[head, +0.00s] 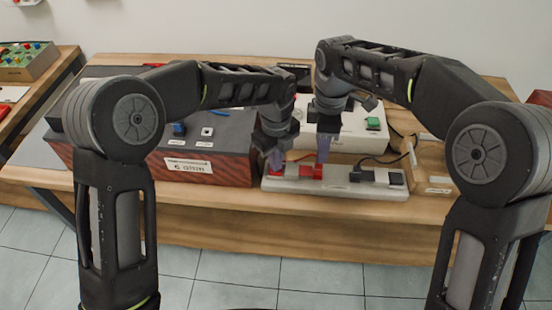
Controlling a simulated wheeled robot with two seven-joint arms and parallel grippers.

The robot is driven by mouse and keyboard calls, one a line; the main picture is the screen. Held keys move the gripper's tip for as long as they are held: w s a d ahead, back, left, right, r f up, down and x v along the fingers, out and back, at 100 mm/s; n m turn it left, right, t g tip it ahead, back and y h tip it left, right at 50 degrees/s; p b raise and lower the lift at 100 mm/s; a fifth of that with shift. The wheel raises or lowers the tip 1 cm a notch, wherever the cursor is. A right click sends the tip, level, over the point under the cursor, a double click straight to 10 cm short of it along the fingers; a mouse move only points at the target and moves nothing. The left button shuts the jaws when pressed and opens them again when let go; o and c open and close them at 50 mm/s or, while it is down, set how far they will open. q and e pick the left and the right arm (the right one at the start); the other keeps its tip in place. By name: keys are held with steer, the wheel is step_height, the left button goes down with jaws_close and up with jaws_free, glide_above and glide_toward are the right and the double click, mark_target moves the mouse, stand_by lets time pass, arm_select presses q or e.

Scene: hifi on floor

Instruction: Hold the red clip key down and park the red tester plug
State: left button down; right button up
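A pale grey clip strip (335,187) lies along the front of the wooden bench. Red parts, seemingly the red clip key (291,170), sit at its left half; black ones sit at its right half. My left gripper (275,160) points down over the strip's left end, close to the red parts. My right gripper (323,150) points down just above the red parts' right side. Both pairs of fingertips are small and seen edge-on, so I cannot tell how far apart they are. I cannot make out the red tester plug for certain; a thin reddish lead shows between the grippers.
A dark box with wood-grain front (215,166) stands left of the strip. A white tester box (352,136) with a green button (373,124) stands behind it. A black lead (385,160) runs to the strip's right half. A wooden tray (432,170) is at the right.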

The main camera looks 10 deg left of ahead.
mark_target(319, 165)
steer(key=shift+o, duration=0.5)
steer(key=shift+d, duration=0.15)
steer(key=d+r+y, duration=0.1)
steer(key=d+y, duration=0.1)
steer(key=d+r+y, duration=0.2)
steer(key=shift+d+r+y, duration=0.15)
steer(key=shift+r+y, duration=0.1)
steer(key=shift+y, duration=0.05)
steer(key=x, duration=1.2)
steer(key=shift+f, duration=0.1)
steer(key=shift+c, duration=0.2)
jaws_close()
